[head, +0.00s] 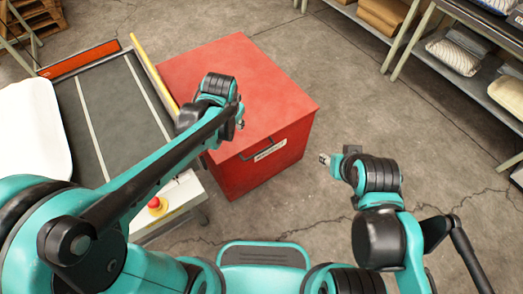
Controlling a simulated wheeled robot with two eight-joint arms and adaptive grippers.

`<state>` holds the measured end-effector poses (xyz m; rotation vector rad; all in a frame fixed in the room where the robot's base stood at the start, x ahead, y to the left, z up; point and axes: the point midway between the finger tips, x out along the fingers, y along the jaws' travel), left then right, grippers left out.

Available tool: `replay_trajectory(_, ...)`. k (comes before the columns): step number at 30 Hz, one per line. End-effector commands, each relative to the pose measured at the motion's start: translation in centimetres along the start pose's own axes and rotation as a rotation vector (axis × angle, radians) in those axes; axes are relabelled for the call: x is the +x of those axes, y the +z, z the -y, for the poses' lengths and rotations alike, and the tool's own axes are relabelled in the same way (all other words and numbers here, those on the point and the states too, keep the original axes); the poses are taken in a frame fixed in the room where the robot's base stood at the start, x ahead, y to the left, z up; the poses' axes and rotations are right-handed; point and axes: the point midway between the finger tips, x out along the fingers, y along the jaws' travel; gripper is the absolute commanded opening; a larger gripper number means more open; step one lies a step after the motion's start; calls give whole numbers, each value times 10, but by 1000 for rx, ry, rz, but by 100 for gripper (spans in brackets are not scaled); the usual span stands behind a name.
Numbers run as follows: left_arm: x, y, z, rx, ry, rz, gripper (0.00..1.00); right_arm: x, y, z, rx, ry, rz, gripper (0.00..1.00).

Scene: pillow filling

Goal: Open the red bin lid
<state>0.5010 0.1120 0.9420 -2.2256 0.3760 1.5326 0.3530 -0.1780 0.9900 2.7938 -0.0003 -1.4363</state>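The red bin (238,178) stands on the floor in the middle of the head view. Its flat red lid (275,90) lies shut across the top. A dark handle or slot and a pale label (270,150) are on the front face, just under the lid's edge. My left gripper (241,122) is over the lid near its front part; the arm covers the lid's left side. I cannot tell whether it touches the lid. My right gripper (323,158) is over the floor, to the right of the bin and apart from it. Both fingers are too small to read.
A conveyor (90,110) with a yellow rail (150,68) stands left of the bin, with a white pillow-like item (30,125) beside it. A red stop button (154,203) is at its near end. Shelves with bags (452,57) stand at the upper right. Floor right of the bin is clear.

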Motion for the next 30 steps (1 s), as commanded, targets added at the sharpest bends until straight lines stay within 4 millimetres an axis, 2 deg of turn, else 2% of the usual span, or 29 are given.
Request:
replay_trajectory(1,23,-11,-6,44,5,19,32,4,3,0,0,0,0,40)
replay_trajectory(7,112,-37,-34,223,30,105,32,13,9,0,0,0,0,40)
replay_trajectory(12,187,-42,-63,360,51,171,32,20,14,0,0,0,0,40)
replay_trajectory(15,220,-40,-77,418,60,199,32,22,16,0,0,0,0,40)
replay_trajectory(18,241,-37,-86,455,65,217,32,23,17,0,0,0,0,40)
replay_trajectory(21,252,-34,-90,472,68,226,32,24,17,0,0,0,0,40)
replay_trajectory(26,271,-30,-92,475,69,228,32,31,22,0,0,0,0,40)
replay_trajectory(30,295,-24,-92,474,69,227,32,40,29,0,0,0,0,40)
